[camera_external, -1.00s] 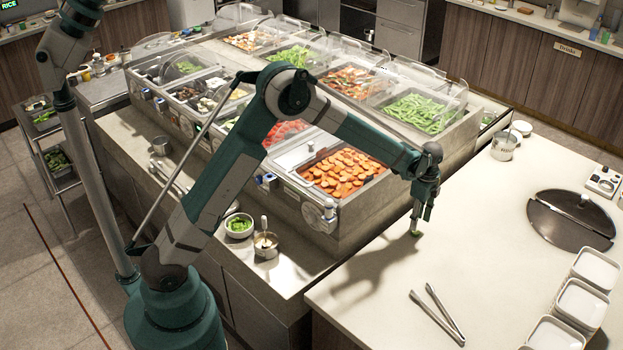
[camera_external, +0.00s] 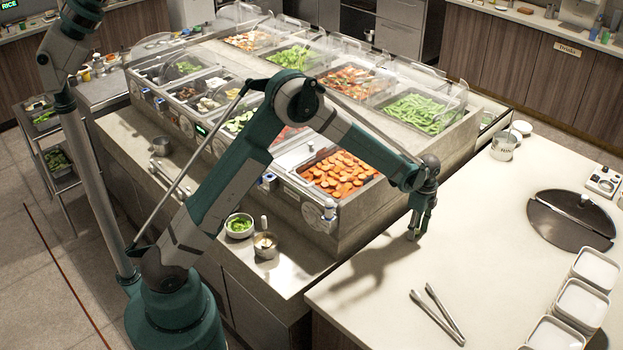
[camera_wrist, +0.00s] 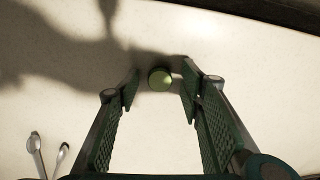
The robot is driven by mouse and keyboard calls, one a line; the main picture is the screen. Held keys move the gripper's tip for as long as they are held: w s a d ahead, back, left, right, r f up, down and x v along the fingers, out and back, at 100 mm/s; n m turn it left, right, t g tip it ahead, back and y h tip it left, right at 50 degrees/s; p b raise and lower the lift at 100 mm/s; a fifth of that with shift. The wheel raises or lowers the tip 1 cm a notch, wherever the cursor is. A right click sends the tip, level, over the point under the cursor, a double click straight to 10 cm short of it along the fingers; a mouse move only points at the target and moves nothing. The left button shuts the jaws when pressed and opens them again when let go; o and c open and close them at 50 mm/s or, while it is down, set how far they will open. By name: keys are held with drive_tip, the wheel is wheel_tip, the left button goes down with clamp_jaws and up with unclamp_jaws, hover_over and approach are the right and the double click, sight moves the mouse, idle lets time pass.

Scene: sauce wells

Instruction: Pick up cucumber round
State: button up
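There the round is hidden or too small to make out.
Metal tongs (camera_external: 438,316) lie on the counter in front. A round metal lid (camera_external: 570,222) and white square dishes (camera_external: 580,303) stand to the right. The food well of orange slices (camera_external: 342,174) is left of the gripper. The counter around the gripper is clear.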

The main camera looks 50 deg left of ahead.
idle(0.3)
drive_tip(key=c, duration=0.7)
drive_tip(key=shift+c, duration=0.2)
wheel_tip(320, 180, up, 10)
drive_tip(key=shift+p, duration=0.45)
idle(0.4)
